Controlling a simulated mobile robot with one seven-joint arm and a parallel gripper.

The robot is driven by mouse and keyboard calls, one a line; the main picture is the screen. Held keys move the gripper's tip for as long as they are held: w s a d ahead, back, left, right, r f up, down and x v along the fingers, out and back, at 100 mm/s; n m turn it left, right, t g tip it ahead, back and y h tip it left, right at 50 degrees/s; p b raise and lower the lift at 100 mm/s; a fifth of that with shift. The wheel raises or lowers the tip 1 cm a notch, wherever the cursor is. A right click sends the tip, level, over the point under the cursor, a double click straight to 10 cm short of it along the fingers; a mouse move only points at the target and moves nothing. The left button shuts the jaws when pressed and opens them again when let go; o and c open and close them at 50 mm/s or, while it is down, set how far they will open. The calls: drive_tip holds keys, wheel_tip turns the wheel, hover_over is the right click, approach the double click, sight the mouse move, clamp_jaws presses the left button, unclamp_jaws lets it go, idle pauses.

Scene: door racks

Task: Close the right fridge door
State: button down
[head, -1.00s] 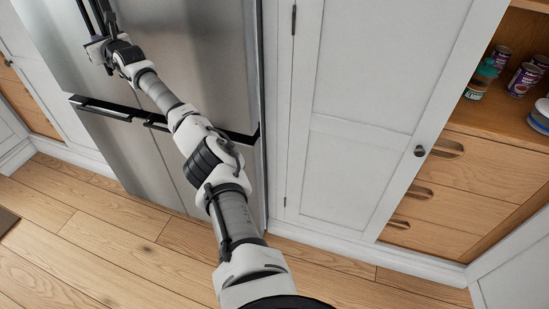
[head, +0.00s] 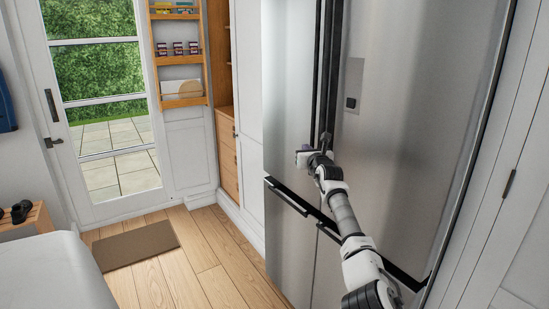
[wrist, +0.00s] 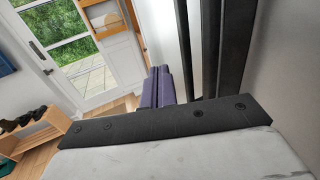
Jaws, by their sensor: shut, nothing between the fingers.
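The right fridge door (head: 410,130) is a tall brushed-steel panel with a small dark fitting near its left edge. It looks flush or nearly flush with the left fridge door (head: 290,80); I cannot tell whether a small gap remains. Two black upright handles run side by side between the doors, also in the wrist view (wrist: 230,45). My gripper (head: 303,157) is shut and empty, in front of the doors near the handles' lower ends. Its purple fingers (wrist: 166,86) show in the wrist view just left of the handles. I cannot tell whether they touch anything.
Black lower handles (head: 290,200) run across below the upper doors. White cabinets stand at right. A glazed door (head: 105,110), a wooden door rack (head: 178,55) and a mat (head: 135,246) are at left. A pale counter (head: 50,275) is at front left. Wooden floor between is clear.

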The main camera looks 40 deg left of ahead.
drive_tip(key=s+a+b, duration=0.2)
drive_tip(key=s+b, duration=0.1)
drive_tip(key=s, duration=0.7)
drive_tip(key=shift+s+a, duration=0.1)
drive_tip(key=shift+a, duration=0.05)
